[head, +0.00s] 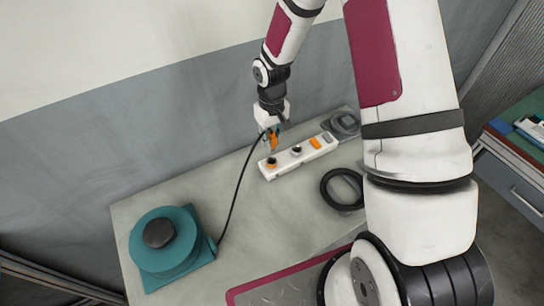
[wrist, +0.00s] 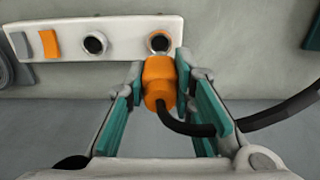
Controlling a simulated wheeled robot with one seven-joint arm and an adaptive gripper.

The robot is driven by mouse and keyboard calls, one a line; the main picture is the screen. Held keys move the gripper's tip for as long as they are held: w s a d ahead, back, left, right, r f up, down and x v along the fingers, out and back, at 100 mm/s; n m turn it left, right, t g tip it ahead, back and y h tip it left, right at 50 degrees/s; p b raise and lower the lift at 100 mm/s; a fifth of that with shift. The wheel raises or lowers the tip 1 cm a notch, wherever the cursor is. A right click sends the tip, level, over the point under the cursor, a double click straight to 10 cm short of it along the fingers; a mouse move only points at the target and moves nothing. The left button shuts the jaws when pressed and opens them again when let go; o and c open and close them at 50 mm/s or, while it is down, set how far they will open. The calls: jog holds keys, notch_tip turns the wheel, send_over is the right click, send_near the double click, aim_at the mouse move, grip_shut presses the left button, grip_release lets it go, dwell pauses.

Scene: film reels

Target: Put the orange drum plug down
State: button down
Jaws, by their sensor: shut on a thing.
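The orange drum plug (head: 273,141) is held in my gripper (head: 272,128) beside the left end of the white power strip (head: 285,165). In the wrist view the plug (wrist: 158,88) sits between the teal finger pads of my gripper (wrist: 160,78), just below the orange-rimmed socket (wrist: 159,42) in the picture. That socket's opening shows and looks empty; I cannot tell the exact gap to the plug. A black cable (head: 236,190) runs from the plug to the teal cable drum (head: 180,220), which lies at the table's left.
The strip also has a dark socket (wrist: 95,44) and an orange switch (wrist: 49,44). A black cable coil (head: 326,193) and a grey coil (head: 343,123) lie to the right. The pale table (head: 270,225) is clear between drum and black coil. A wall stands behind.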

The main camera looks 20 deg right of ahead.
jog(key=shift+r, duration=0.35)
jog(key=shift+s+a+f, duration=0.1)
jog(key=shift+s+f, duration=0.15)
jog(key=shift+s, duration=0.1)
jog(key=s+f+p, duration=0.3)
jog(key=s+p, duration=0.1)
jog(key=s, duration=1.2)
jog(key=s+f+p, duration=0.4)
jog(key=s, duration=1.2)
jog(key=w+b, duration=0.1)
jog(key=w, duration=0.4)
jog(key=w+b, duration=0.1)
jog(key=w, duration=0.4)
jog(key=w+f+b, duration=0.1)
jog(key=w, duration=0.5)
jog(key=shift+a, duration=0.2)
jog(key=shift+s+f+p, duration=0.1)
jog(key=shift+f+p, duration=0.2)
jog(key=shift+f, duration=1.45)
